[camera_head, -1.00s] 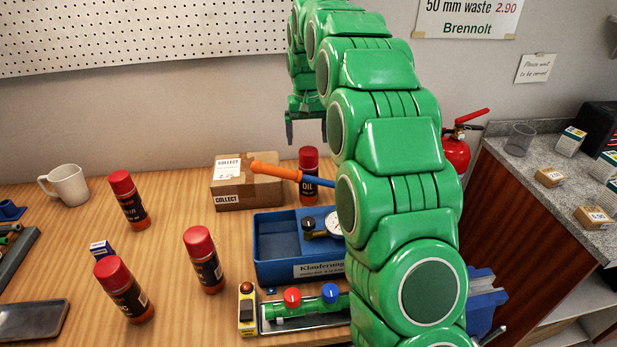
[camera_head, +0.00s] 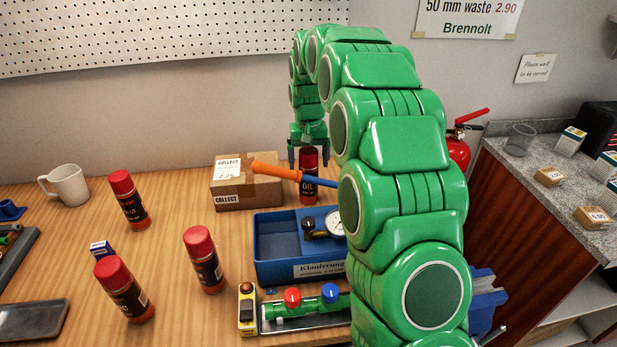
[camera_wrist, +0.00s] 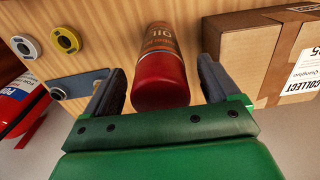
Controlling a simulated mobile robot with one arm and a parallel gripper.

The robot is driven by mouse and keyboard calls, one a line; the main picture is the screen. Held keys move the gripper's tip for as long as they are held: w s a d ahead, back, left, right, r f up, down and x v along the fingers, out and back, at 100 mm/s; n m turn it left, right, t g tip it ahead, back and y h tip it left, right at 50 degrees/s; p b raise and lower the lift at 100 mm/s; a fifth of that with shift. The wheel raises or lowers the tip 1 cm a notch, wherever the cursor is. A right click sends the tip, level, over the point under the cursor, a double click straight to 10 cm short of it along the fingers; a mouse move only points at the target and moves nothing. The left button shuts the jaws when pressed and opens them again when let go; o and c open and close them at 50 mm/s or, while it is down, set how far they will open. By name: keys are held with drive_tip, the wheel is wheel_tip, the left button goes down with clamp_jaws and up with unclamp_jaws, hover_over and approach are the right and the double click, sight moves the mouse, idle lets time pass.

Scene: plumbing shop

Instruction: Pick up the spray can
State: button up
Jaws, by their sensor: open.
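Several red-capped spray cans stand on the wooden bench. One labelled OIL (camera_head: 308,183) stands at the back, right of the cardboard box. Others stand at the left: one at the back left (camera_head: 129,202), one in the middle (camera_head: 205,262) and one in front (camera_head: 125,292). My gripper (camera_head: 308,166) is open at the OIL can, pointing down, with its fingers around the cap's height. In the wrist view the OIL can (camera_wrist: 161,70) lies between the two open fingers (camera_wrist: 160,85), with gaps visible on both sides. No grip on it shows.
The cardboard COLLECT box (camera_head: 247,184) stands close beside the OIL can; it also shows in the wrist view (camera_wrist: 235,50). A fire extinguisher (camera_head: 456,150) is at the right.

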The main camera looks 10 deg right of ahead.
wheel_tip(320, 180, down, 2)
drive_tip(key=shift+f, duration=0.1)
drive_tip(key=c, duration=1.3)
